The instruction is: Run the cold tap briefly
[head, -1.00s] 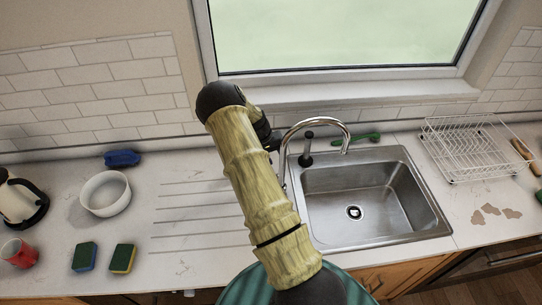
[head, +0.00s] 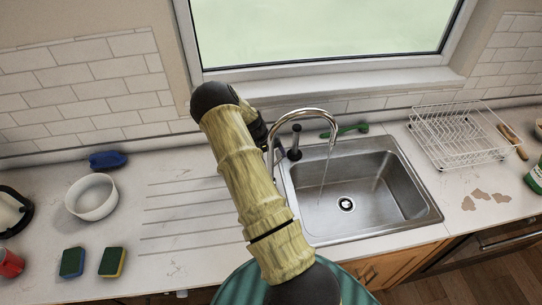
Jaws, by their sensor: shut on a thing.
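The chrome tap (head: 300,114) arches over the left side of the steel sink (head: 401,204) in the head view. A thin stream of water (head: 325,170) runs from its spout into the basin. My gripper (head: 268,140) is at the left side of the tap's base, mostly hidden behind my arm. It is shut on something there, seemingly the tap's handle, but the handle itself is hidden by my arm. A black upright piece (head: 295,143) stands just right of the tap's neck.
A green brush (head: 345,131) lies behind the sink. A white dish rack (head: 460,133) stands right of it, near brown stains (head: 478,198). A white bowl (head: 91,197), two sponges (head: 112,262) and a blue object (head: 108,160) are on the left counter. The grooved drainer is clear.

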